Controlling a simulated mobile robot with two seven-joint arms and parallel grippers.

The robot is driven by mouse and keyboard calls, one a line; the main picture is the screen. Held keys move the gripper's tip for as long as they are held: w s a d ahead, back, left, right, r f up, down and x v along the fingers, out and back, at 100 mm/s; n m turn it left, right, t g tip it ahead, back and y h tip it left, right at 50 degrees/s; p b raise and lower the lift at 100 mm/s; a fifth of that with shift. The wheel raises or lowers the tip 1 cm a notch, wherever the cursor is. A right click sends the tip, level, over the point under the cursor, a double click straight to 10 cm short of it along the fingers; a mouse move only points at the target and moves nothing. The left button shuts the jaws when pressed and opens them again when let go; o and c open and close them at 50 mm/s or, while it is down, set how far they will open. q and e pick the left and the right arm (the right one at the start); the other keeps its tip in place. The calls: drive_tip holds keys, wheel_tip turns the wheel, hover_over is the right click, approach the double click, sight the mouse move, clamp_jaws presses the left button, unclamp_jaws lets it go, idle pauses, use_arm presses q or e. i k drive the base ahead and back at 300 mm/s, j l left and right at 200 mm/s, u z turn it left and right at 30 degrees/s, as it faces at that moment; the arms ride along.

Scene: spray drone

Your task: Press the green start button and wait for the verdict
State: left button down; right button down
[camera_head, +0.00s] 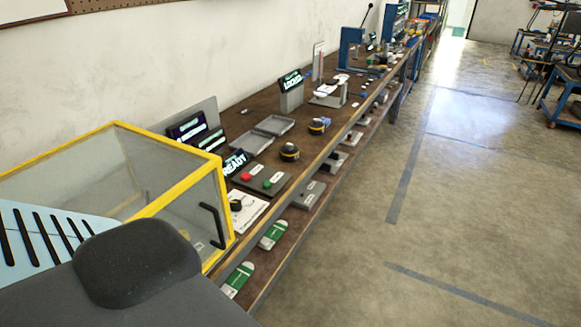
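The green start button (267,184) sits on a dark control panel (258,182) near the front edge of the workbench. A red button (246,176) is to its left on the same panel. Behind the panel a small display (235,164) reads "READY". The panel is right of a yellow-framed clear enclosure (195,180) with a black handle. Neither gripper is in view, and nothing is seen touching the buttons.
The long bench (290,170) holds grey trays (268,125), a black-and-yellow round item (289,152) and a sign reading "LOCKED" (291,82). A lower shelf carries green-and-white items (272,234). The concrete floor (450,200) to the right is open.

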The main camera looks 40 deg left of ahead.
sight(267, 184)
drive_tip(key=i, duration=2.3)
drive_tip(key=u, duration=2.3)
